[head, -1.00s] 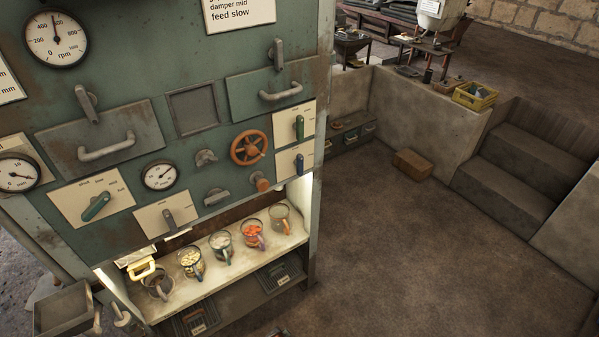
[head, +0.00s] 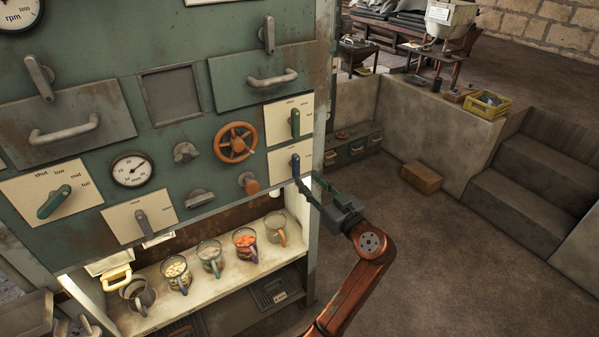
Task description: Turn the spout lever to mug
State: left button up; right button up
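A blue lever (head: 295,164) stands about upright on a cream plate (head: 280,163) at the panel's lower right edge; the plate's small print is too small to read. I cannot tell whether a fingertip touches the plate. Several mugs stand on the lit shelf; a clear empty-looking mug (head: 275,229) is at the right end, beside one with orange pieces (head: 245,243).
Above the blue lever is a green lever (head: 294,122) on its own plate. An orange handwheel (head: 236,142) and an orange knob (head: 249,183) are to its left. A grey lever (head: 144,223) sits further left. Open floor (head: 420,240) lies right of the cabinet.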

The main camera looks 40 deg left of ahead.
aim_at(298, 169)
pick_arm(q)
jog(key=x, duration=0.7)
jog(key=shift+b, duration=0.4)
pick_arm(e)
jog(key=shift+w+a+r, duration=0.1)
jog(key=shift+w+r, duration=0.1)
jog(key=shift+w, duration=0.4)
jog(key=shift+w+a+r, duration=0.1)
jog(key=shift+w+r, duration=0.05)
jog(key=shift+w, duration=0.45)
pick_arm(q)
grip_shut()
